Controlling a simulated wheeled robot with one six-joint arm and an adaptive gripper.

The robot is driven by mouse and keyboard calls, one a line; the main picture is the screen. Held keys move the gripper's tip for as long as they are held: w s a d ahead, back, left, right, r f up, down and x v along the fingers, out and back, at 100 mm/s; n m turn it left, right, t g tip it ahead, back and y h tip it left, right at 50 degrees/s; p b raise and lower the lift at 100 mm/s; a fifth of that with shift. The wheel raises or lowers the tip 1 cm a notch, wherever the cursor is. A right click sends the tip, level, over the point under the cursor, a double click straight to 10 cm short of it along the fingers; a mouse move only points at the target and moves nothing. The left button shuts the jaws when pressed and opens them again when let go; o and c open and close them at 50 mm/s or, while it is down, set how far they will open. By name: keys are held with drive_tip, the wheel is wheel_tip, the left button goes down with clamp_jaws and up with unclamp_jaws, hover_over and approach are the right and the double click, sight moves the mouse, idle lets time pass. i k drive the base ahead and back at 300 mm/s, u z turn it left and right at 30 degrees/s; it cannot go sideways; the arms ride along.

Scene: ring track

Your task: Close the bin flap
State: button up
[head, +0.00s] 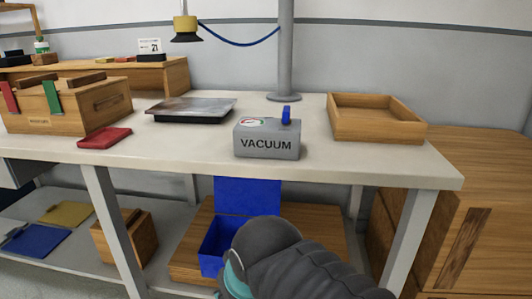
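A blue bin (213,248) stands on a wooden board on the shelf under the table. Its blue flap (247,194) stands up at the back, so the bin is open. My dark arm covers the right part of the bin from the front. My gripper cannot be made out in this view, so its place relative to the flap does not show.
The white table (330,165) is above the bin, with a leg (112,225) on the left and another (408,235) on the right. A wooden box (125,240) stands left of the bin. A grey vacuum box (267,140) sits above on the tabletop.

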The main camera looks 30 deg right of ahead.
sight(248, 197)
drive_tip(key=z, duration=2)
drive_tip(key=k, duration=0.9)
drive_tip(key=u, duration=0.25)
